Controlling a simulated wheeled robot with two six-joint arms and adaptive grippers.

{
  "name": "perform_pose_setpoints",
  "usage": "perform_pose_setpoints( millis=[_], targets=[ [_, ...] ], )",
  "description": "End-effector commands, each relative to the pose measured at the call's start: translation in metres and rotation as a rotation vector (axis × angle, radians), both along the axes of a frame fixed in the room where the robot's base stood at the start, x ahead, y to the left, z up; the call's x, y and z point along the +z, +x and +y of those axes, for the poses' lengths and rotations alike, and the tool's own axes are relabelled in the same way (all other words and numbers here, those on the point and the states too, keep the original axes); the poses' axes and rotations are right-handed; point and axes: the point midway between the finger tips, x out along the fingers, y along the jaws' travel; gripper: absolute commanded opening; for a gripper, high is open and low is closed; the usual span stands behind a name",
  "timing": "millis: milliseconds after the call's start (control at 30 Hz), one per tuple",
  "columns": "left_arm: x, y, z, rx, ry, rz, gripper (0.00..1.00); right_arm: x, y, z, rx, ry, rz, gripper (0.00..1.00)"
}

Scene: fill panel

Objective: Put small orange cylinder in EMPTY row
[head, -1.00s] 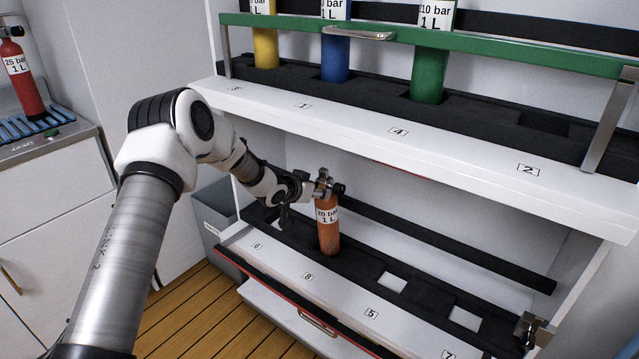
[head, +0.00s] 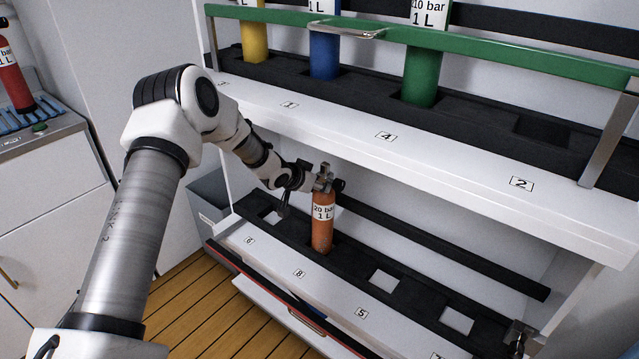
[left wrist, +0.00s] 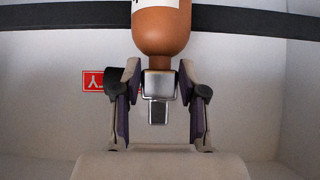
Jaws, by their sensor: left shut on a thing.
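The small orange cylinder (head: 322,232), labelled 20 bar 1 L, is upright at the slot behind the number 8 label in the lower row (head: 346,258). Its base meets the dark foam there; I cannot tell how deep it sits. My left gripper (head: 323,180) is shut on the valve at its top. In the left wrist view the cylinder (left wrist: 161,28) shows at the top, with its metal valve between the fingers of the gripper (left wrist: 158,100). The other lower slots in view are empty.
The upper shelf (head: 440,155) overhangs the lower row. It holds yellow (head: 254,42), blue (head: 323,55) and green (head: 422,70) cylinders behind a green bar (head: 480,45). A red cylinder (head: 14,80) stands on the left counter. A grey bin (head: 208,195) is beside the rack.

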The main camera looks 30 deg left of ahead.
Motion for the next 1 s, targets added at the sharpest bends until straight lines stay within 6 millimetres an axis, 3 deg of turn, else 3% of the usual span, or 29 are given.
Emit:
perform_pose_setpoints(
  millis=[133,167,200,667,833,1000],
  targets=[
    [0.003,0.002,0.000,0.000,-0.001,-0.008,0.00,0.001,0.000,0.000,0.000,0.000,-0.001,0.40],
    [-0.001,-0.001,0.000,0.001,-0.001,0.002,0.52,0.000,0.000,0.000,0.000,0.000,-0.001,0.40],
    [-0.001,-0.001,0.000,0.001,-0.001,0.002,0.66,0.000,0.000,0.000,0.000,0.000,-0.001,0.40],
    [0.004,-0.004,0.001,0.003,-0.003,-0.002,0.66,0.001,0.000,0.000,0.000,0.000,-0.001,0.40],
    [0.025,-0.027,0.002,0.004,-0.008,-0.002,0.66,0.002,0.000,0.000,0.000,0.000,-0.001,0.40],
    [0.055,-0.058,0.005,0.007,-0.012,-0.002,0.66,0.019,0.000,0.000,0.000,0.000,-0.001,0.40]
  ],
)
